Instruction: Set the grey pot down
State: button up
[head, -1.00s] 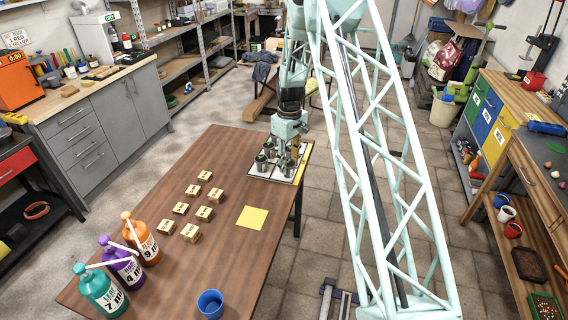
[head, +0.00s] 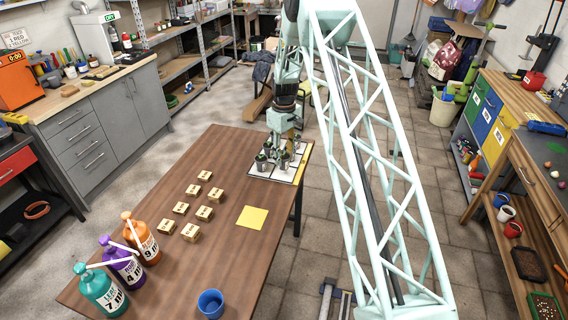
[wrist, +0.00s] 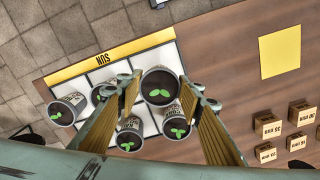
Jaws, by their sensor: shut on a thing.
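My gripper (wrist: 168,105) is shut on a grey pot (wrist: 160,88) with dark soil and a green seedling. This pot looks larger than its neighbours in the wrist view, so it seems higher than them; whether its base touches the board is hidden. Below is a white board (wrist: 152,54) with dark grid lines and a yellow strip marked SUN. Other grey pots stand on it: one at the left (wrist: 68,108), one partly behind the left finger (wrist: 103,92), and two nearer my wrist (wrist: 130,135) (wrist: 178,126). In the head view my gripper (head: 278,146) is over the board.
The board lies at the far end of the brown table (head: 225,160). Several small labelled wooden blocks (head: 205,213) and a yellow square (head: 252,217) are nearer. Three bottles (head: 122,265) and a blue cup (head: 210,303) stand at the near end.

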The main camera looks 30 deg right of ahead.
aim_at(284, 162)
jog(key=shift+f, duration=1.8)
jog(key=shift+f, duration=0.1)
jog(key=o, duration=0.9)
notch_tip(284, 162, up, 12)
jog(key=shift+f, duration=0.1)
jog(key=shift+r, duration=0.25)
jog(key=shift+r, duration=0.1)
